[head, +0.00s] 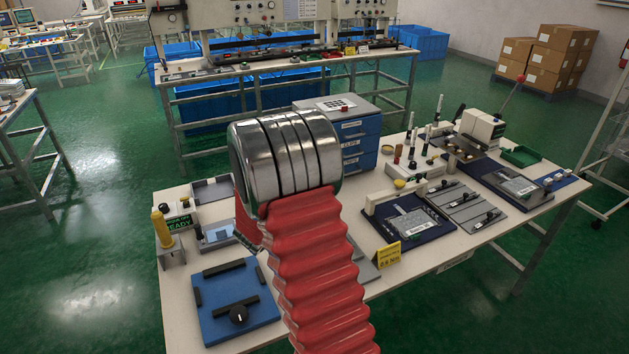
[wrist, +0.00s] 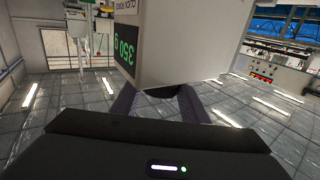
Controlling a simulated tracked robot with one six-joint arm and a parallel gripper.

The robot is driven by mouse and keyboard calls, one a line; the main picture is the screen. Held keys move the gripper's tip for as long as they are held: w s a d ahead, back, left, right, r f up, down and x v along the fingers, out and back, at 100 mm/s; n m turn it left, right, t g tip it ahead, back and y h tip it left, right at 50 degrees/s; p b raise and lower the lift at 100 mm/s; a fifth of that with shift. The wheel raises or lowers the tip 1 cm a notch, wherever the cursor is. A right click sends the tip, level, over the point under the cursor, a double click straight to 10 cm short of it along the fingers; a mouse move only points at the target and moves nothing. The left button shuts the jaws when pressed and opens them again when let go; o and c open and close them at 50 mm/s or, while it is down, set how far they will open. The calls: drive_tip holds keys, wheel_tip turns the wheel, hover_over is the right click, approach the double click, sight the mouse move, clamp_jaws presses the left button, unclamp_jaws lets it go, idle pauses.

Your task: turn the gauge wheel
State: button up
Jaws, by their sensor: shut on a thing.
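In the wrist view, a pale box-shaped gauge (wrist: 190,45) with a green-lit display (wrist: 126,52) stands tilted in the picture, just beyond my gripper (wrist: 159,104). A dark rounded part, which looks like the gauge wheel (wrist: 160,93), shows at the gauge's lower edge between my two purplish fingers. The fingers are closed on it from either side. Most of the wheel is hidden by the gauge body and my gripper's dark housing. In the head view, my red ribbed arm with its metal end covers the middle of the table and hides my gripper.
Blue drawers (head: 357,145) stand at the back, a yellow sign (head: 387,255) and grey fixtures (head: 412,222) to the right.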

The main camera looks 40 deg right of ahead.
drive_tip(key=shift+m+g, duration=0.5)
drive_tip(key=shift+g, duration=0.7)
drive_tip(key=o, duration=1.1)
drive_tip(key=shift+c, duration=0.2)
drive_tip(key=s+a, duration=0.2)
drive_tip(key=a, duration=1.1)
drive_tip(key=shift+a, duration=0.35)
drive_tip(key=shift+f+m, duration=0.1)
drive_tip(key=shift+m, duration=0.2)
